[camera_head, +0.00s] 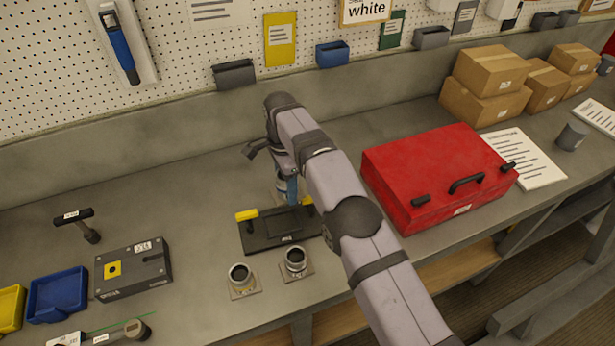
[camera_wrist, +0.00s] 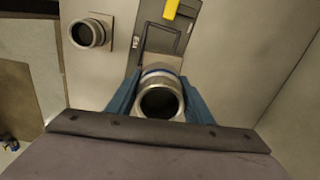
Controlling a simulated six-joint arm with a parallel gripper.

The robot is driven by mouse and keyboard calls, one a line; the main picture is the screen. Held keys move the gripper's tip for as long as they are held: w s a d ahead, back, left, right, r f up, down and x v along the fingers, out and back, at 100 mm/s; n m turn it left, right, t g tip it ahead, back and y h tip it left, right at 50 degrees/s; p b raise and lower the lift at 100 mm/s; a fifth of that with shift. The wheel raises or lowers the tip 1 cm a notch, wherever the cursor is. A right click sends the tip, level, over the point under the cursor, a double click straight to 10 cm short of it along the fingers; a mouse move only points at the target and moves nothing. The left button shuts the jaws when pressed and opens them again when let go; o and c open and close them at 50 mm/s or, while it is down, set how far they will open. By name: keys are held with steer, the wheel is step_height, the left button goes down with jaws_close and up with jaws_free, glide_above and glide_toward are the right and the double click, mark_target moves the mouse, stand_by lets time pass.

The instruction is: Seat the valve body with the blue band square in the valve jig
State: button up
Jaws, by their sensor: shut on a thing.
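My gripper (camera_wrist: 158,100) is shut on a metal valve body (camera_wrist: 160,103), a round open-topped cylinder with a blue band (camera_wrist: 160,71) showing behind its rim. The blue fingers press on both sides of it. In the head view my gripper (camera_head: 287,188) points down over the back part of the valve jig (camera_head: 262,232), a dark plate with yellow clamps (camera_head: 247,215). The jig also shows beyond the held body in the wrist view (camera_wrist: 165,38). My arm and fingers hide much of the body and the jig's right side. I cannot tell whether the body touches the jig.
Two other valve bodies (camera_head: 240,273) (camera_head: 295,259) stand on square plates in front of the jig. A dark grey box (camera_head: 135,270) and a blue bin (camera_head: 57,294) are to the left. A red case (camera_head: 435,175) stands close on the right. The bench behind the jig's left is clear.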

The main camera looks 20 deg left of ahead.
mark_target(279, 198)
steer(key=shift+s+a+f+m+p, duration=0.5)
steer(key=shift+s+a+f, duration=0.25)
steer(key=shift+s, duration=0.2)
steer(key=shift+s+a+f, duration=0.1)
steer(key=shift+s+f, duration=0.1)
steer(key=shift+f, duration=0.1)
steer(key=shift+s+f+m, duration=0.1)
steer(key=shift+f+m, duration=0.1)
steer(key=shift+m, duration=0.1)
steer(key=shift+d+f, duration=0.15)
steer(key=shift+d, duration=0.15)
steer(key=shift+f, duration=0.2)
steer(key=shift+f+b, duration=1.3)
steer(key=shift+f, duration=1.05)
steer(key=shift+s+f+b, duration=0.1)
steer(key=shift+f+b, duration=0.95)
steer(key=shift+f, duration=0.25)
